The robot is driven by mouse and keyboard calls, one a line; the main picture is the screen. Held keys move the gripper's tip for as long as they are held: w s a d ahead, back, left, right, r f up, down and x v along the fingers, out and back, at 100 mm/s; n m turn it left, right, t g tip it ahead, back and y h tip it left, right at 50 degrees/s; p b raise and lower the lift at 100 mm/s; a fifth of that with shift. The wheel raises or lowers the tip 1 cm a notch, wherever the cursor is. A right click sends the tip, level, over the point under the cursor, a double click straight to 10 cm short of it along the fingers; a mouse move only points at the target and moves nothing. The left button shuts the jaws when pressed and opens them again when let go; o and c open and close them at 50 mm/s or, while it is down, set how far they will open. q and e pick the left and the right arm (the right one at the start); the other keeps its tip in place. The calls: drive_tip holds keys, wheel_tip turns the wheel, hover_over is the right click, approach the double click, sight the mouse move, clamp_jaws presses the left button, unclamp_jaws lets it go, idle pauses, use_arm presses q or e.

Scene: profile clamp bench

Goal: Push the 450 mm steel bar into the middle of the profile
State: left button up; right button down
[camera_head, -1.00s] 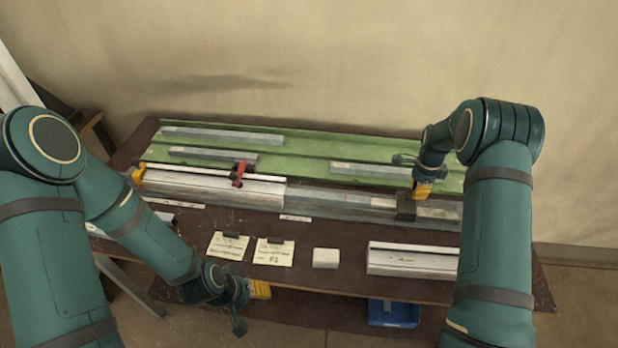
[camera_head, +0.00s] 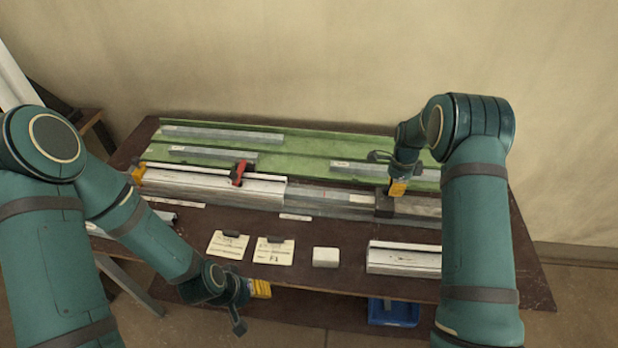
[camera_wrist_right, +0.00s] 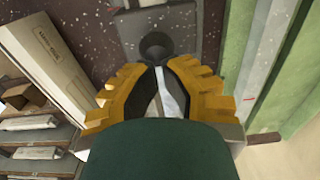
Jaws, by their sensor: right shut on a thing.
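The pale metal profile (camera_head: 215,187) lies along the bench at left, with a red-handled clamp (camera_head: 239,173) on it. A grey strip (camera_head: 335,201) runs on from its right end; I cannot tell bar from bed there, nor how far any bar is inside. My right gripper (camera_head: 392,190) is shut on a dark block (camera_head: 384,205) standing on this strip. In the right wrist view, the yellow fingers (camera_wrist_right: 158,75) close at the block's dark round top (camera_wrist_right: 156,46). My left gripper (camera_head: 250,304) hangs at the bench's front edge, away from the profile; its opening is unclear.
A green tray (camera_head: 300,150) behind holds several grey bars, including a long one (camera_head: 222,133). In front lie two cards (camera_head: 228,245), a whitish block (camera_head: 326,257) and another profile (camera_head: 404,260). A blue bin (camera_head: 393,312) sits below the front edge.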

hover_over(354, 198)
drive_tip(key=shift+b, duration=0.3)
drive_tip(key=shift+w+a+b, duration=0.2)
drive_tip(key=shift+w+a, duration=0.25)
drive_tip(key=shift+a, duration=1.3)
drive_tip(key=shift+w+a+b, duration=0.25)
drive_tip(key=shift+w+a, duration=0.2)
drive_tip(key=shift+a, duration=1.35)
drive_tip(key=shift+w+a+b, duration=0.2)
drive_tip(key=shift+w+a, duration=0.25)
drive_tip(key=shift+a, duration=1.3)
drive_tip(key=shift+w+a, duration=0.1)
drive_tip(key=shift+a, duration=0.4)
drive_tip(key=shift+d, duration=0.1)
drive_tip(key=shift+d, duration=0.7)
wheel_tip(354, 198, up, 7)
drive_tip(key=p, duration=0.3)
